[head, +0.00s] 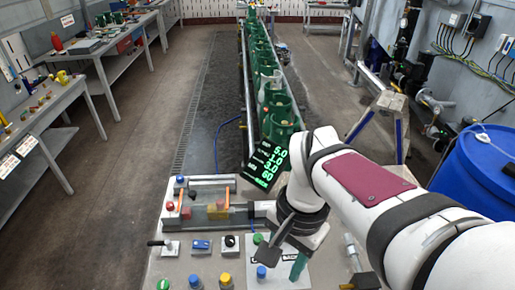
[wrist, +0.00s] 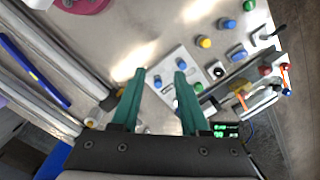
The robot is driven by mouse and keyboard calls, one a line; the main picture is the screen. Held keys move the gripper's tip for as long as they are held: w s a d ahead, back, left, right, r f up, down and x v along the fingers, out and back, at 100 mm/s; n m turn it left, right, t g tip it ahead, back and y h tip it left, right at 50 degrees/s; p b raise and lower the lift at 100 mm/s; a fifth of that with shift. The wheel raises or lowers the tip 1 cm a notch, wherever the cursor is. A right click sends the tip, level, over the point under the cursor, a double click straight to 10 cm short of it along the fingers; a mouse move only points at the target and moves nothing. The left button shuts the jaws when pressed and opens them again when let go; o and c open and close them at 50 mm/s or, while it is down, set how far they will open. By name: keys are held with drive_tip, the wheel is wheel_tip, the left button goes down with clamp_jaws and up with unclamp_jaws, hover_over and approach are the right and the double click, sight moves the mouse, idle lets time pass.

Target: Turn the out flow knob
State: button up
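A black rotary knob (head: 231,241) sits on a small white plate on the control panel, left of my gripper. It also shows in the wrist view (wrist: 216,70), right of the fingertips. I cannot read a label that marks it as the out flow knob. My gripper (head: 298,268) is low over the panel's right part. In the wrist view my gripper (wrist: 160,74) has two green fingers spread apart with nothing held. A white labelled plate lies below them, with a blue button (wrist: 157,82) between the fingers and a green button (wrist: 199,87) by the right finger.
A blue switch (head: 201,245) and a black-handled lever (head: 158,242) stand left of the knob. Yellow (head: 226,280) and blue (head: 195,282) buttons line the front. A display (head: 268,165) with green digits stands behind. A conveyor with green holders (head: 280,120) runs away. A blue barrel (head: 480,170) stands right.

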sight(258, 237)
drive_tip(key=shift+o, duration=1.2)
drive_tip(key=w+a+m, duration=0.1)
drive_tip(key=w+m, duration=0.1)
drive_tip(key=w, duration=0.6)
drive_tip(key=shift+f, duration=0.45)
drive_tip(key=w+f+m, duration=0.1)
drive_tip(key=w, duration=0.2)
drive_tip(key=w+a+f+m, duration=0.1)
drive_tip(key=w, duration=0.3)
drive_tip(key=w+a+f+m+h, duration=0.1)
drive_tip(key=w+f, duration=0.1)
drive_tip(key=w, duration=0.1)
drive_tip(key=shift+w+f, duration=0.1)
drive_tip(key=shift+w, duration=0.05)
wheel_tip(258, 237, down, 16)
drive_tip(key=shift+w+r, duration=0.1)
drive_tip(key=shift+w, duration=0.05)
clamp_jaws()
